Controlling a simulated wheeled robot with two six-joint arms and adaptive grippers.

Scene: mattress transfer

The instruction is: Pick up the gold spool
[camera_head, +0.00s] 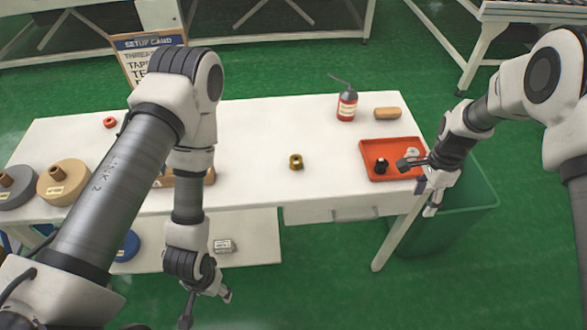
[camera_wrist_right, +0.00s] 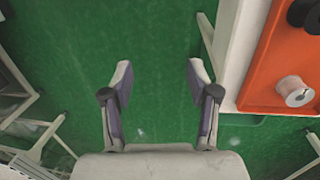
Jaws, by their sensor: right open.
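The gold spool (camera_head: 296,162) stands on the white table, near the middle and clear of other things. It does not show in the right wrist view. My right gripper (camera_head: 420,186) is open and empty at the table's right end, beside the orange-red tray and well to the right of the gold spool. In the right wrist view my right gripper (camera_wrist_right: 159,72) has its fingers wide apart over the green floor. My left gripper (camera_head: 207,306) hangs low in front of the table, fingers apart and nothing visible between them.
The orange-red tray (camera_head: 371,147) holds a black spool (camera_head: 381,166) and a pale spool (camera_wrist_right: 294,91). Large spools (camera_head: 64,182) are at the left. A green bin (camera_head: 470,205) stands right of the white table (camera_head: 260,125).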

